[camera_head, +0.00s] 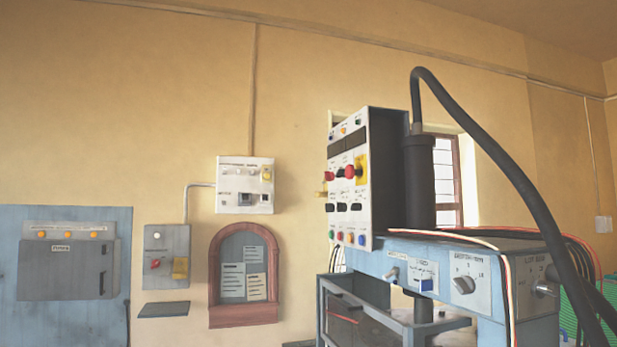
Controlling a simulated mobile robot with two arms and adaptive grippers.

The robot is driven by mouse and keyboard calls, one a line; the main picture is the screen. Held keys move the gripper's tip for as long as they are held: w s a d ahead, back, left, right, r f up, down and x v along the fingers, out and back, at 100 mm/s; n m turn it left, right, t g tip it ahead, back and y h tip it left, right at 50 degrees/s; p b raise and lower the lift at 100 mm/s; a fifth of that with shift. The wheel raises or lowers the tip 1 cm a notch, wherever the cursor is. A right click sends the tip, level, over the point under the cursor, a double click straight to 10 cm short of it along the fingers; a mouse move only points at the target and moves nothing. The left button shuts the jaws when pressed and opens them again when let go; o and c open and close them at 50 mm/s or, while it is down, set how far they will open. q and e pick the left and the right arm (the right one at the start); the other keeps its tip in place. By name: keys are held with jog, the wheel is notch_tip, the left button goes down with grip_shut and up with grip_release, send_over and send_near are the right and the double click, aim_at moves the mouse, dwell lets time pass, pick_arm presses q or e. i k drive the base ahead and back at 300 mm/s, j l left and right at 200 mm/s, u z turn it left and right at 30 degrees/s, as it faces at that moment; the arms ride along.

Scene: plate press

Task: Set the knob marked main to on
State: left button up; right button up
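No knob in view has a label I can read as main. A white and black control box (372,190) stands at the centre right, its front facing left, with red knobs (350,171) beside a yellow plate and coloured buttons below. A blue machine housing (450,262) in front of it carries a round grey knob (463,285) on a light plate and a small silver switch (391,275). A grey wall box (167,250) at the left has a red knob (155,264) and a yellow part. Neither of my grippers is in view.
A white wall box (245,185), a blue panel with a grey cabinet (67,268) and a brown-framed notice board (243,275) are on the wall. A thick black hose (500,160) arches over the machine's right side. Loose cables lie across the housing.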

aim_at(329, 176)
jog(key=i+j+z, duration=0.15)
jog(key=j, duration=0.3)
jog(key=i+j+z, duration=0.15)
jog(key=j, duration=0.3)
jog(key=i+j+z, duration=0.15)
jog(key=j, duration=0.3)
jog(key=i+j+z, duration=0.2)
jog(key=j, duration=0.3)
jog(key=j+z, duration=0.15)
jog(key=j, duration=0.35)
jog(key=k, duration=0.05)
